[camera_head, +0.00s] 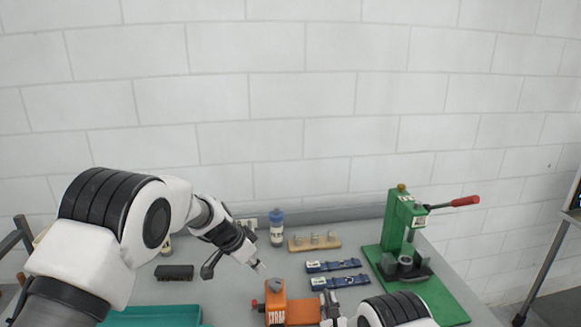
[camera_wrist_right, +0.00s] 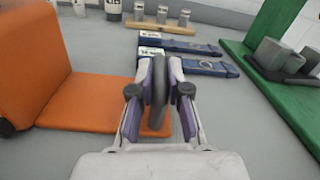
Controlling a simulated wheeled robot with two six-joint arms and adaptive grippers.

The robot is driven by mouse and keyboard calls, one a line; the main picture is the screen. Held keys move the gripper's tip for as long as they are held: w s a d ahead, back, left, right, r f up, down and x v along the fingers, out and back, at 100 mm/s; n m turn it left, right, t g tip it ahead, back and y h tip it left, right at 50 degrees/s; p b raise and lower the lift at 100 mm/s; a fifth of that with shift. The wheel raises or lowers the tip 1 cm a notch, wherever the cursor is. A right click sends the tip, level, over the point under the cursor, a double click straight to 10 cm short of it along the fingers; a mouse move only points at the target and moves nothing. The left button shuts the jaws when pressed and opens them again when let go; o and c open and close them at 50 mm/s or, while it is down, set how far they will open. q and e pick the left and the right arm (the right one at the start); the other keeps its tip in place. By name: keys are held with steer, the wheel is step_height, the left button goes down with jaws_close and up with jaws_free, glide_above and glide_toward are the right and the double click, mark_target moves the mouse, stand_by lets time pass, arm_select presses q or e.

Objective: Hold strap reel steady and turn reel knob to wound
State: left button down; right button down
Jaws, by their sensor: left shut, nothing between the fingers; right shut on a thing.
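The orange strap reel (camera_head: 275,301) stands at the front middle of the table, with a label on its front and a dark patch on top. A small red knob (camera_head: 256,305) sticks out on its left side. In the right wrist view, its orange body (camera_wrist_right: 40,60) and flat base (camera_wrist_right: 85,100) fill the left. My right gripper (camera_wrist_right: 159,95) is shut on a dark grey upright handle (camera_wrist_right: 159,72) over the base's right end. My left gripper (camera_head: 260,267) is shut and empty, above and just left of the reel's top, apart from it.
A wooden block with metal pegs (camera_head: 314,242) and a blue-capped bottle (camera_head: 277,228) stand further back. A green press (camera_head: 405,235) stands right, a black block (camera_head: 174,272) and teal tray (camera_head: 150,315) left.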

steer(key=shift+f, duration=0.1)
steer(key=c, duration=1)
jaws_free()
steer(key=shift+c, duration=0.2)
